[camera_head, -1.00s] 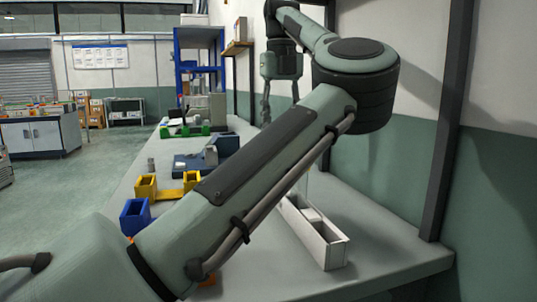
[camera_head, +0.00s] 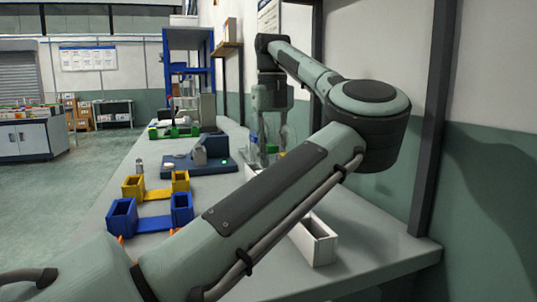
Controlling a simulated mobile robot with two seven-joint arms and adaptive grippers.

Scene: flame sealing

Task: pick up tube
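My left gripper (camera_head: 262,160) hangs down at the far part of the bench, with its arm crossing the view from the lower left. Its two fingers look apart, so it appears open. Small green and blue parts and faint clear shapes, possibly tubes (camera_head: 282,146), show beside the fingers; I cannot make out their outlines or whether the fingers touch them. A long white tray (camera_head: 322,247) stands on the bench, its middle hidden behind my arm. My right gripper is not in view.
The grey bench (camera_head: 105,215) holds blue holders (camera_head: 122,218), yellow holders (camera_head: 133,188) and a dark blue device (camera_head: 200,165) with a green light. A blue shelf (camera_head: 190,75) stands at the back. A wall and dark post bound the right side.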

